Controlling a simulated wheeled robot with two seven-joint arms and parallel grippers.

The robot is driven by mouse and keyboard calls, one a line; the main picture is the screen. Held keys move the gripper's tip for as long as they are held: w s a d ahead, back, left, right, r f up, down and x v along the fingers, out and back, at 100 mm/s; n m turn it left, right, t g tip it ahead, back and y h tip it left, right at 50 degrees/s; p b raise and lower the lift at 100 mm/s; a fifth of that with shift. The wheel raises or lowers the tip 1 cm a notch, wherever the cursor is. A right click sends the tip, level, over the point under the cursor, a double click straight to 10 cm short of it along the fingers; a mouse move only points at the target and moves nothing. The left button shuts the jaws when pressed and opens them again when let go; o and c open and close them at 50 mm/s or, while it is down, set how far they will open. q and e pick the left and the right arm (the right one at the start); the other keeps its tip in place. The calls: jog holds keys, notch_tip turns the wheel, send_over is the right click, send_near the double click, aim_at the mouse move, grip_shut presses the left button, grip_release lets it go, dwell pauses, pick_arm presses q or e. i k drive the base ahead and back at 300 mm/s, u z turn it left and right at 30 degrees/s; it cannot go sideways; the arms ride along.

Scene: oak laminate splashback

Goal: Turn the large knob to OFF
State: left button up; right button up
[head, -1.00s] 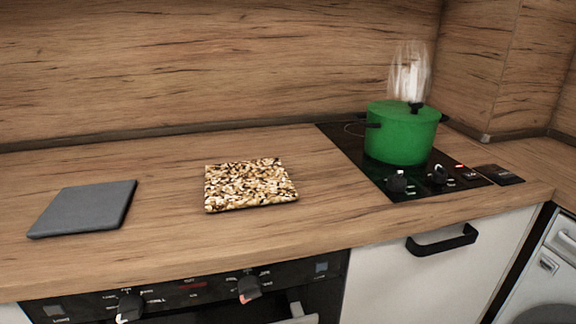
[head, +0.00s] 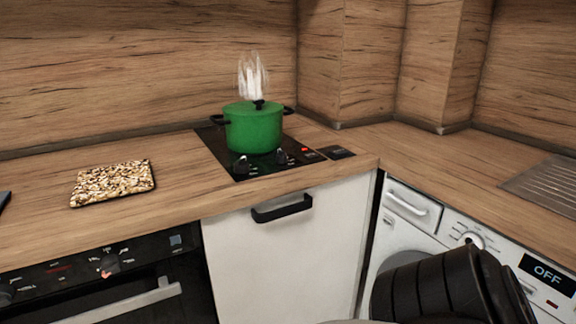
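The black cooktop (head: 222,148) at the back of the counter has two dark knobs on its front strip, a left knob (head: 241,166) and a right knob (head: 281,157). The left one looks slightly bigger; their settings are too small to read. A red light (head: 305,150) glows right of them. A lidded green pot (head: 254,130) stands on the cooktop with steam rising above it. The washing machine at right has a round white knob (head: 468,240) and a display (head: 546,271) reading OFF. Neither gripper is in view; a black arm part of mine covers the lower right.
The oven panel at lower left carries a dark knob with a red mark (head: 110,264) and another knob (head: 6,294). A speckled board (head: 113,183) lies on the counter left of the cooktop. A white cabinet door with a black handle (head: 282,209) is below the cooktop.

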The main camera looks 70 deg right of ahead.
aim_at(241, 167)
jog(key=k, duration=0.2)
jog(key=z, duration=1.2)
